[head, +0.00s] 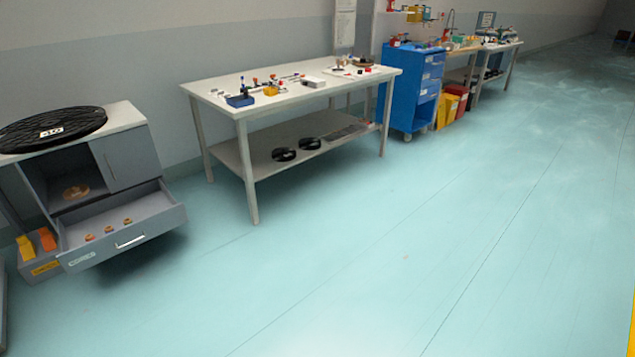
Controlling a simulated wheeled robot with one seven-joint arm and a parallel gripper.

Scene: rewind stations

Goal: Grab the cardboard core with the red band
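Three small brown ring-like pieces lie in a row in the open grey drawer (150,236) at the left in the head view. The left piece (90,237) and the middle piece (109,229) look reddish, and the right piece (128,221) looks browner. They may be cardboard cores, but they are too small to tell which has a red band. My gripper is not in view.
The drawer juts from a grey cabinet (128,157) with a large black disc (50,128) on top and a tan disc (76,191) in its open compartment. A white table (220,92) with small items and a blue cart (405,85) stand farther right. The floor in front is clear.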

